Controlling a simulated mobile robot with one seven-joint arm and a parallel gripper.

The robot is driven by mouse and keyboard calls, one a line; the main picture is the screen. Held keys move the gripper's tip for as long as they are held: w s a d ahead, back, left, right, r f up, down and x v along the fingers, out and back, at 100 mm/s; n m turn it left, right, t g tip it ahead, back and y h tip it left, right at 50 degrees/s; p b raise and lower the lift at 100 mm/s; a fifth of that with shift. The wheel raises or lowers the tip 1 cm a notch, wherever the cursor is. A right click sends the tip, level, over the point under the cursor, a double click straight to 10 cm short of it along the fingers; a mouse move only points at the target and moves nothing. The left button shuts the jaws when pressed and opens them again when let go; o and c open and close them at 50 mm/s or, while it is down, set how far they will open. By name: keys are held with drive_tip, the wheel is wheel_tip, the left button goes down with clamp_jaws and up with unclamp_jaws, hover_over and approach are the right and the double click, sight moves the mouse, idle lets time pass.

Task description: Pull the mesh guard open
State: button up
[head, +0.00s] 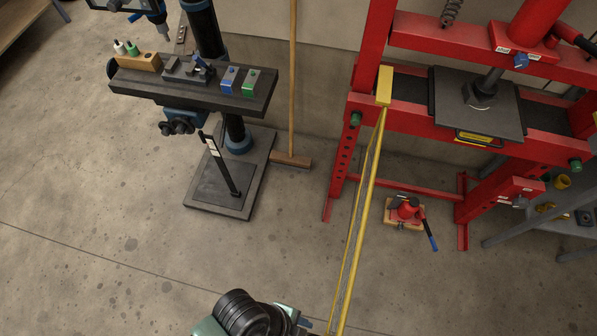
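The mesh guard (366,190) is a long, narrow shape with yellow frame rails and grey mesh between them, seen nearly edge-on. Its far end meets a yellow block (384,86) at the left upright of the red press (345,150). From there it juts out from the press front towards me and runs off the bottom edge of the picture. Its near end is out of view, and no handle shows. The press plate (478,103) is uncovered to its right. I cannot make out my gripper's fingers.
A drill press with a dark table (190,85) stands at the left, and a broom (291,160) leans behind it. A red jack (408,210) sits on the floor right of the guard. Open concrete floor (110,225) lies at the left.

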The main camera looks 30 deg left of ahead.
drive_tip(key=shift+v, duration=2.35)
